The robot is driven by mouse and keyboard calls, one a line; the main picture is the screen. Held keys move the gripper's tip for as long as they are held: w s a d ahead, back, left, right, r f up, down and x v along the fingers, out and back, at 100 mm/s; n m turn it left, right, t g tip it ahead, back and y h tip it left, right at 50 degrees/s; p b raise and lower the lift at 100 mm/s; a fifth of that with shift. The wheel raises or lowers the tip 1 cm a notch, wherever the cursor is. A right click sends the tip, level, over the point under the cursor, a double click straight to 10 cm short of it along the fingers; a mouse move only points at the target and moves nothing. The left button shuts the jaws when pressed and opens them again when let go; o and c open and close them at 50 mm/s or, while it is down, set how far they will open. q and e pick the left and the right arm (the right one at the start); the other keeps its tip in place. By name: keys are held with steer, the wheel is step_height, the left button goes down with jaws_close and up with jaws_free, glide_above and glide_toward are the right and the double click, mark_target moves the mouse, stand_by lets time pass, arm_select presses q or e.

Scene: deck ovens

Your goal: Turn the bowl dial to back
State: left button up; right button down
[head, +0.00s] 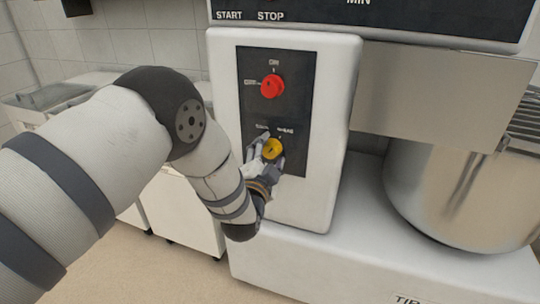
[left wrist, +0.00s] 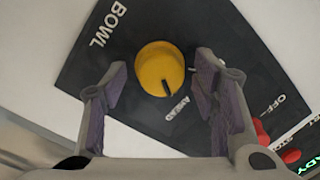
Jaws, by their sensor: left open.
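The bowl dial (head: 272,149) is a round yellow knob on the lower part of a dark panel, on the white front of the machine. In the left wrist view the dial (left wrist: 155,62) sits under the word BOWL, and a dark mark at its edge lies on the side of the AHEAD label (left wrist: 178,108). My left gripper (head: 265,152) is at the dial with its fingers apart. In the left wrist view the gripper (left wrist: 160,90) has one finger on each side of the dial, with gaps showing. The back label is not readable. My right gripper is not in view.
A red dial (head: 271,86) sits above the yellow one on the same panel. A large steel bowl (head: 450,195) stands to the right, under the machine's head. A START/STOP panel (head: 400,14) is above. Open floor shows at lower left.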

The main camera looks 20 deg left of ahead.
arm_select(q)
steer(key=shift+c, duration=0.3)
steer(key=shift+r, duration=0.1)
steer(key=c, duration=1.1)
steer(key=shift+r, duration=0.1)
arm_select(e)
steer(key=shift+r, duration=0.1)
arm_select(q)
steer(key=shift+r+n+p, duration=0.15)
steer(key=shift+n+p, duration=0.55)
steer(key=shift+n, duration=0.5)
steer(key=n+p, duration=0.1)
steer(key=n, duration=0.1)
steer(key=shift+a+r+n, duration=0.1)
steer(key=shift+n, duration=0.2)
steer(key=n+p, duration=0.1)
steer(key=n, duration=0.2)
steer(key=shift+g+h, duration=0.3)
steer(key=shift+g, duration=0.1)
steer(key=shift+a+n+p, duration=0.1)
steer(key=shift+n+p, duration=0.35)
steer(key=shift+n, duration=1.05)
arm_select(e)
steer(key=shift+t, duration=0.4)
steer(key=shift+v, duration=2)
arm_select(q)
steer(key=shift+n+h, duration=0.3)
steer(key=shift+h, duration=0.1)
